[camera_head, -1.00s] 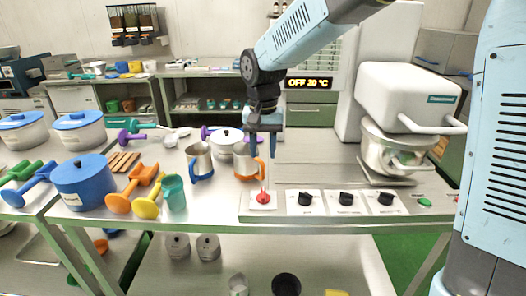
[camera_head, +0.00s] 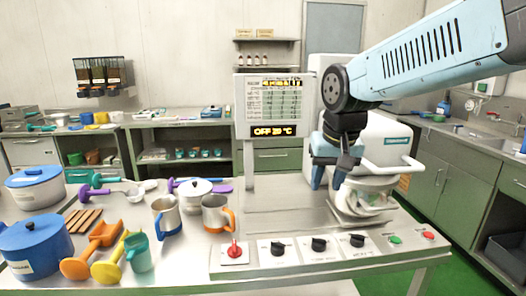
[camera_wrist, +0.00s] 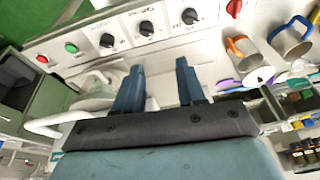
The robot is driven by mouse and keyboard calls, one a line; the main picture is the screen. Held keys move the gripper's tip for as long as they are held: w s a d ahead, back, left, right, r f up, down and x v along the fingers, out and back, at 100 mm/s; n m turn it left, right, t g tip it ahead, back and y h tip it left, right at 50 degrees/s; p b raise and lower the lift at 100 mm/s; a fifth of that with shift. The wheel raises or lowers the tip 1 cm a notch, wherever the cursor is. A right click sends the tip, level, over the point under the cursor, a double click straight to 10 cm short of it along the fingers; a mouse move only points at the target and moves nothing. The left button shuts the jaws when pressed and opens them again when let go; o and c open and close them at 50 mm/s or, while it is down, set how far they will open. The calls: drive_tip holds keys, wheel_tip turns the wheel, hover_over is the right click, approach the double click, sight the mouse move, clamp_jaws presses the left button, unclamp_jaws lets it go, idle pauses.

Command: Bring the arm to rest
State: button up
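My gripper (camera_head: 328,180) hangs from my raised arm in front of the white mixer machine (camera_head: 385,140), above the right part of the steel worktop (camera_head: 290,215). In the wrist view my gripper (camera_wrist: 158,85) shows two blue fingers standing apart with nothing between them. In the head view the arm reaches in from the upper right. The mixer's steel bowl (camera_head: 362,197) is just beyond and right of the gripper, partly hidden. I cannot tell the exact gap between them.
The control panel has black knobs (camera_head: 319,244) and a red knob (camera_head: 234,250) at the worktop's front. Steel mugs with orange (camera_head: 216,213) and blue (camera_head: 166,215) handles stand left. A display (camera_head: 270,105) reads OFF. Blue pot (camera_head: 33,247) and scoops fill the far left.

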drive_tip(key=s+d+t, duration=0.2)
drive_tip(key=s+d, duration=0.7)
drive_tip(key=s, duration=0.1)
drive_tip(key=shift+d+h, duration=0.3)
drive_tip(key=shift+d, duration=0.1)
